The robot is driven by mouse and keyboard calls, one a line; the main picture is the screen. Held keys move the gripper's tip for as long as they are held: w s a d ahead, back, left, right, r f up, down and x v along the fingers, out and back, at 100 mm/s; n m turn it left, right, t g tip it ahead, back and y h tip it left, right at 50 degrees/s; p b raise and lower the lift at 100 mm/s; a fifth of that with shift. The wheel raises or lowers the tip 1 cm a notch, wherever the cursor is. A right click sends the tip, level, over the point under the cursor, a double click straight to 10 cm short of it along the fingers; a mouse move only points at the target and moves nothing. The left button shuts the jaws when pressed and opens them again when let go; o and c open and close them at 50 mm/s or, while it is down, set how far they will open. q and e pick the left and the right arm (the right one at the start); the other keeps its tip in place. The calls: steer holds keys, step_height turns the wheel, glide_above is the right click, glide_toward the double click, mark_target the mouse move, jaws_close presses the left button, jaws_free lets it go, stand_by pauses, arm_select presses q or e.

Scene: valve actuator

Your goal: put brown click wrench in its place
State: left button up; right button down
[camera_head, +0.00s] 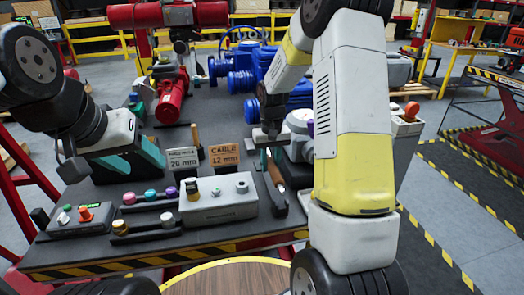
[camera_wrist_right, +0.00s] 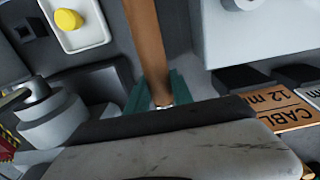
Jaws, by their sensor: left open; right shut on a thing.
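The brown click wrench (camera_head: 276,172) hangs roughly upright below my right gripper (camera_head: 264,140), right of the orange cable sign, near a dark grey block (camera_head: 279,203). In the right wrist view the brown handle (camera_wrist_right: 147,40) runs between the teal fingertips of my right gripper (camera_wrist_right: 158,92), which is shut on it. Whether the wrench's lower end touches the block, I cannot tell. My left gripper (camera_head: 74,168) is at the left, away from the wrench. It is open, with its fingers partly hidden.
An orange sign (camera_head: 226,153) and a white sign (camera_head: 183,160) stand left of the wrench. A grey control box (camera_head: 217,205) with knobs and small racks of coloured parts lie in front. A red motor (camera_head: 172,98) and blue valves stand behind. My right arm covers the table's right side.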

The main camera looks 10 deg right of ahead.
steer(key=shift+f, duration=2.55)
stand_by(0.5)
steer(key=c, duration=1)
jaws_free()
steer(key=shift+c, duration=0.2)
steer(key=shift+s+r, duration=0.1)
steer(key=shift+r, duration=3.8)
steer(key=shift+t, duration=0.5)
steer(key=s+r, duration=0.1)
steer(key=r, duration=0.1)
steer(key=s+r, duration=0.1)
steer(key=r, duration=0.3)
steer(key=shift+s+r, duration=0.1)
steer(key=shift+s, duration=0.3)
steer(key=s+a+r+t+y, duration=0.1)
steer(key=s+r+t, duration=0.1)
steer(key=s+r, duration=0.4)
steer(key=s+a+r+t+y, duration=0.1)
steer(key=s+r+t, duration=0.2)
steer(key=s+r, duration=0.4)
steer(key=s, duration=0.8)
steer(key=shift+s, duration=0.15)
